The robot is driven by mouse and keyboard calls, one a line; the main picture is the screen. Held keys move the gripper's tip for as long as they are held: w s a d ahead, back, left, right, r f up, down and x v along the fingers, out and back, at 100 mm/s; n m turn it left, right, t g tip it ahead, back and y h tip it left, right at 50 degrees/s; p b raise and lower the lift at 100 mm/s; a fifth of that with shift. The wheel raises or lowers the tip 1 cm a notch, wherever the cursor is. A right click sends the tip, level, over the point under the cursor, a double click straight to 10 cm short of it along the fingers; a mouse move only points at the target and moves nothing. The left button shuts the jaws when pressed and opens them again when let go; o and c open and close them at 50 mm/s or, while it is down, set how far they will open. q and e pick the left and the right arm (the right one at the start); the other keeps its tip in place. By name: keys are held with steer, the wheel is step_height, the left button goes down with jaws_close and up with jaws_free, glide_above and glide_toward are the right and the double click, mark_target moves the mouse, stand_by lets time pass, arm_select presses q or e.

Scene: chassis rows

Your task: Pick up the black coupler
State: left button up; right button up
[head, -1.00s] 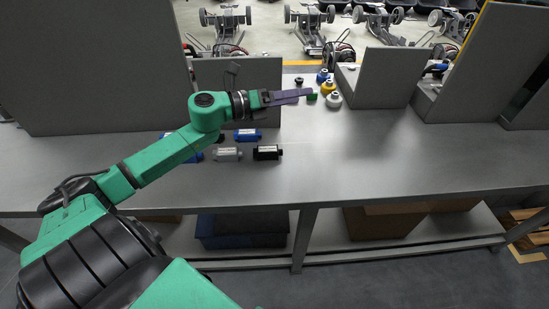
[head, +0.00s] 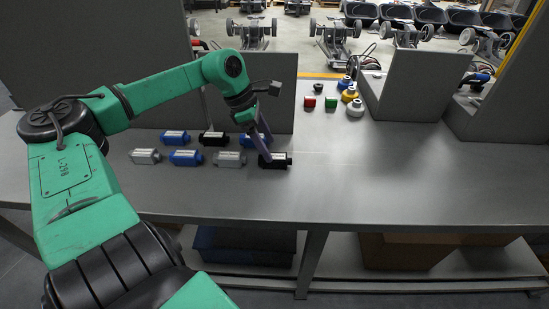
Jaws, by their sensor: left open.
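A black coupler (head: 277,161) with a pale label lies on the grey table at the right end of a group of couplers. A second black coupler (head: 212,138) lies farther back and to the left. My left gripper (head: 264,149) points down at the right-hand black coupler. Its purple fingers are open and overlap the left part of that coupler in the picture; I cannot tell whether they touch it. Part of a blue coupler (head: 248,139) is hidden behind the gripper. My right gripper is out of view.
Grey couplers (head: 229,159) and other blue couplers (head: 185,157) lie close on the left. Upright grey panels (head: 400,80) bound the table's back. The table's right part is clear.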

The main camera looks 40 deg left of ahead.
mark_target(274, 156)
arm_select(q)
steer(key=x, duration=0.3)
steer(key=shift+a+f, duration=0.1)
steer(key=shift+w+f, duration=0.15)
steer(key=shift+f, duration=0.15)
steer(key=shift+r, duration=0.1)
jaws_close()
